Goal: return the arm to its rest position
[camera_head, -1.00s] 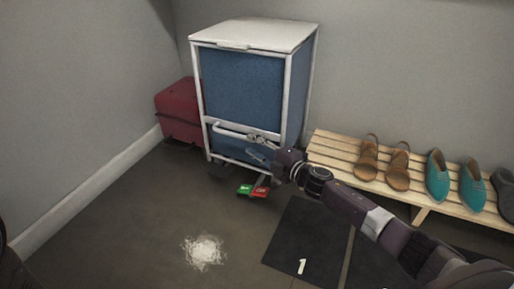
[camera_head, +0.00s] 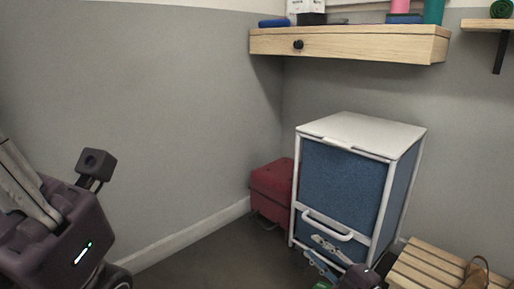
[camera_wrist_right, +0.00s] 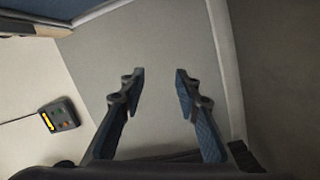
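My right gripper (camera_head: 312,250) is low in front of the blue hamper with the white frame (camera_head: 343,187), beside its white bar handle (camera_head: 327,224). In the head view the fingers overlap the hamper's lower front, and I cannot tell whether they touch it. In the right wrist view my right gripper (camera_wrist_right: 158,75) is open, with its two fingers apart and nothing between them. My right arm enters at the bottom of the head view, mostly cut off. My left gripper does not show.
A red case (camera_head: 272,188) stands left of the hamper. A slatted wooden bench (camera_head: 428,268) is at the right. A wooden drawer shelf (camera_head: 350,45) hangs above. The right wrist view shows a small dark device with an orange display (camera_wrist_right: 60,116) at the left.

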